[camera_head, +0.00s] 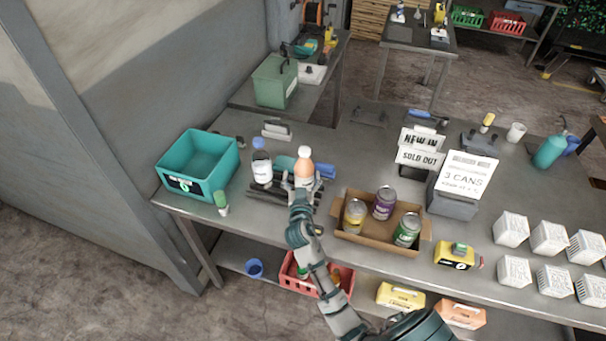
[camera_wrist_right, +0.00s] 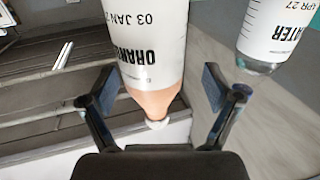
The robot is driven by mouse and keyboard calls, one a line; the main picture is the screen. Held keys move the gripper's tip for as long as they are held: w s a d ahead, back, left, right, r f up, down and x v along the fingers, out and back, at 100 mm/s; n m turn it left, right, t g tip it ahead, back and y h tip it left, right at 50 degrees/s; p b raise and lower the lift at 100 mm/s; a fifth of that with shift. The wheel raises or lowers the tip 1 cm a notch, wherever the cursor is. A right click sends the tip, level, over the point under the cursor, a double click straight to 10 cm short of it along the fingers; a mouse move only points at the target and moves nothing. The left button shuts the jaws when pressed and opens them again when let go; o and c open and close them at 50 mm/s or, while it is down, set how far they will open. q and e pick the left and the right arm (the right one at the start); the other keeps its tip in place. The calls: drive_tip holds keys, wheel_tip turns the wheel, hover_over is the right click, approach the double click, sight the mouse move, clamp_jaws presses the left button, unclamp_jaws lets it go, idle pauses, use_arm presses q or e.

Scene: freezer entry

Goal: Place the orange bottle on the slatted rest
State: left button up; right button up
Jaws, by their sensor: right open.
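The orange bottle (camera_head: 304,168), with a white cap, stands upright at the right part of the dark slatted rest (camera_head: 264,193). Its lower end is hidden by my right gripper (camera_head: 305,189), so I cannot tell exactly how it meets the slats. In the right wrist view the bottle (camera_wrist_right: 148,45) appears cap-down between the two spread fingers of my right gripper (camera_wrist_right: 158,88), with gaps at the sides. The slats (camera_wrist_right: 50,60) show at the left there. My left gripper is not in view.
A water bottle (camera_head: 262,167) stands just left of the orange one and shows in the wrist view (camera_wrist_right: 272,35). A teal bin (camera_head: 222,184) is further left. A cardboard box (camera_head: 376,238) with cans is right of my forearm. White cartons (camera_head: 511,229) fill the right side.

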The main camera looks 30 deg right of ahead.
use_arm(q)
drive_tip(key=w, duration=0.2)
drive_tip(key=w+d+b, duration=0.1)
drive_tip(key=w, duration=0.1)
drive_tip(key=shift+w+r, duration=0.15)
use_arm(e)
drive_tip(key=v, duration=1.1)
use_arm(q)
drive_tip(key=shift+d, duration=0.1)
use_arm(e)
drive_tip(key=shift+d+f, duration=0.1)
drive_tip(key=shift+d, duration=0.15)
